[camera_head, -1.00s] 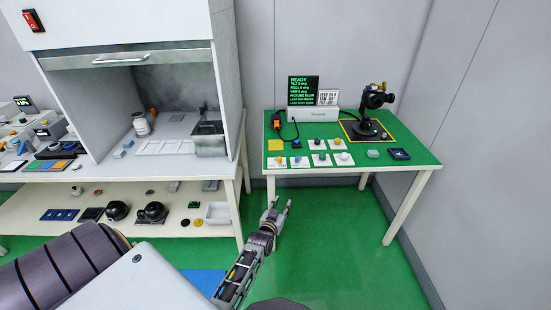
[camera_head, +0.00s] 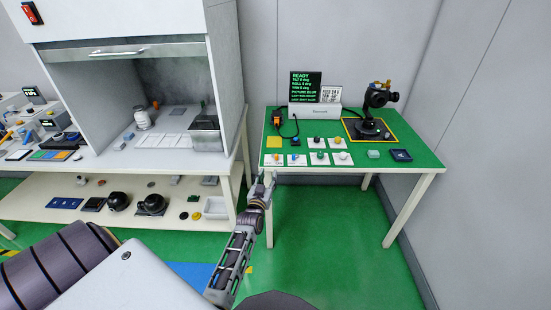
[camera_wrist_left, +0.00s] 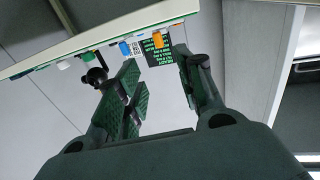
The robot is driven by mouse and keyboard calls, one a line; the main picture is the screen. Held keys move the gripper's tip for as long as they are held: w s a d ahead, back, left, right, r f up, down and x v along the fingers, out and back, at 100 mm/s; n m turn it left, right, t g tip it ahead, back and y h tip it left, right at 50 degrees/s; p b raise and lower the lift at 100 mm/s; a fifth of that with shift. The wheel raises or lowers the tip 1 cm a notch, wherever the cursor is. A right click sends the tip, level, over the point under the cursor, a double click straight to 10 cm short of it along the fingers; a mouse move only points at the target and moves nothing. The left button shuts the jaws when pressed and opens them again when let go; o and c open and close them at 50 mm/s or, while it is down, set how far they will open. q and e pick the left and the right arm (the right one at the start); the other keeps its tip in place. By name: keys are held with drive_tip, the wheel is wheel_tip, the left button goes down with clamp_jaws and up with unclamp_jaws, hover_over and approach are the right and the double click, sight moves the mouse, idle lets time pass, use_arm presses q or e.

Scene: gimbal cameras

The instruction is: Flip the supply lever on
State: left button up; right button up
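No part is plainly readable as the supply lever. An orange and black cabled device (camera_head: 277,119) stands at the left of the green table (camera_head: 345,115); its details are too small to tell. A white console (camera_head: 315,112) with a black screen (camera_head: 305,86) reading READY stands at the back. A black gimbal camera (camera_head: 378,98) stands right of it. My left gripper (camera_head: 263,181) is just in front of the table's left front edge, empty. In the left wrist view its fingers (camera_wrist_left: 160,65) are apart, with the screen and table edge beyond. My right gripper is not in view.
Several white cards with coloured knobs (camera_head: 318,157) line the table's front. A yellow pad (camera_head: 273,142) lies at its left, a dark blue tray (camera_head: 401,155) at its right. A hooded bench (camera_head: 110,160) stands close on the left. The floor before the table is clear.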

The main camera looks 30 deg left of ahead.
use_arm(q)
drive_tip(key=shift+w, duration=0.2)
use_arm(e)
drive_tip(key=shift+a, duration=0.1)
use_arm(q)
approach(276, 156)
drive_tip(key=shift+x, duration=2)
drive_tip(key=shift+w+a+f+b, duration=0.1)
drive_tip(key=shift+w+a+b, duration=0.1)
drive_tip(key=shift+w, duration=0.15)
drive_tip(key=shift+w+a+b, duration=0.1)
drive_tip(key=shift+w+b, duration=0.1)
drive_tip(key=shift+w, duration=0.15)
drive_tip(key=shift+x, duration=1.9)
drive_tip(key=shift+w, duration=0.1)
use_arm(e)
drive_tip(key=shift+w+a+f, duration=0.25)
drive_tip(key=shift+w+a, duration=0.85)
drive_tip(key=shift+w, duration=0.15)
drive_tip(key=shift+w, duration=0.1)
